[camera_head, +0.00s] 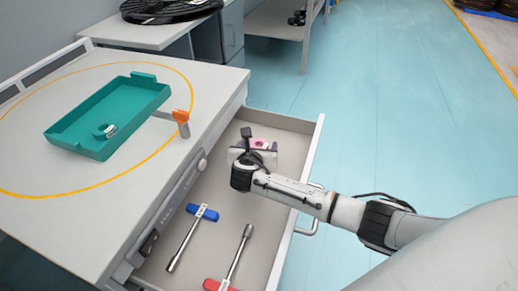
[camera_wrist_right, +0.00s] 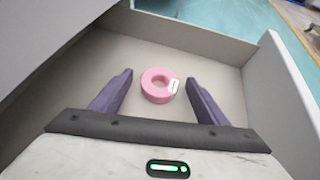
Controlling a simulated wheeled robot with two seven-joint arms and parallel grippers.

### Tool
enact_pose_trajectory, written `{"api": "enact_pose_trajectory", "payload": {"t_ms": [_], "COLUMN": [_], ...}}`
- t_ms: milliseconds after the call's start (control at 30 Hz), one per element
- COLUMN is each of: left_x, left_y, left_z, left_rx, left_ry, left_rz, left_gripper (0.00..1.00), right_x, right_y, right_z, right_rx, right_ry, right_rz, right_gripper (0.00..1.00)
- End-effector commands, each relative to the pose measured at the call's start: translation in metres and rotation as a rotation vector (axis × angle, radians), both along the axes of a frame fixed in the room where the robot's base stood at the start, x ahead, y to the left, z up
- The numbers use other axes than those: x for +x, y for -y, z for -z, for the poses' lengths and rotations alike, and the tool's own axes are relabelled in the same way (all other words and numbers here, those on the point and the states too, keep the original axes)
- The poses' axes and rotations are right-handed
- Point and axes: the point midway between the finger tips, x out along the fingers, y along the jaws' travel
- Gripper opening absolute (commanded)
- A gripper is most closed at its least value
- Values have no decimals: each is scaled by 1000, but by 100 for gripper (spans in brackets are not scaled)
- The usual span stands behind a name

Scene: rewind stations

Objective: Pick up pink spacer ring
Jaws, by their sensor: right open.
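The pink spacer ring (camera_wrist_right: 152,91) lies flat on the drawer floor, with a white label on its right side. In the right wrist view it is between and slightly beyond the two dark purple fingers of my right gripper (camera_wrist_right: 160,96), with a gap on both sides. In the head view, my right gripper (camera_head: 258,146) is over the far part of the open drawer, and only a bit of the pink ring (camera_head: 260,143) shows past it. My right gripper is open and empty. My left gripper is not in view.
Drawer walls (camera_wrist_right: 190,38) stand close around the ring. On the table (camera_head: 100,215), a teal tray (camera_head: 120,95) holds a small ring (camera_head: 104,131).

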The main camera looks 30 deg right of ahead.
Motion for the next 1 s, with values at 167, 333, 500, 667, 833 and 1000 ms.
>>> {"api": "enact_pose_trajectory", "payload": {"t_ms": [167, 333, 500, 667, 833, 1000], "left_x": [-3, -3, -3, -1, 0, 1], "left_y": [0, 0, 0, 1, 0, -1], "left_z": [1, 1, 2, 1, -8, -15], "left_rx": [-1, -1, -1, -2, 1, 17], "left_ry": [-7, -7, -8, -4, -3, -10], "left_rz": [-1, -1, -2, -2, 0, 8], "left_gripper": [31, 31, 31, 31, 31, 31], "right_x": [0, 0, 0, 0, 0, 0], "right_y": [0, 0, 0, 0, 0, 0], "right_z": [0, 0, 0, -1, -19, -56], "right_rx": [1, 1, 1, 0, 2, 1], "right_ry": [-1, -1, -1, 0, 2, 3], "right_rz": [0, 0, 0, 0, 1, 0], "right_gripper": [68, 43, 23, 23, 23, 23]}}
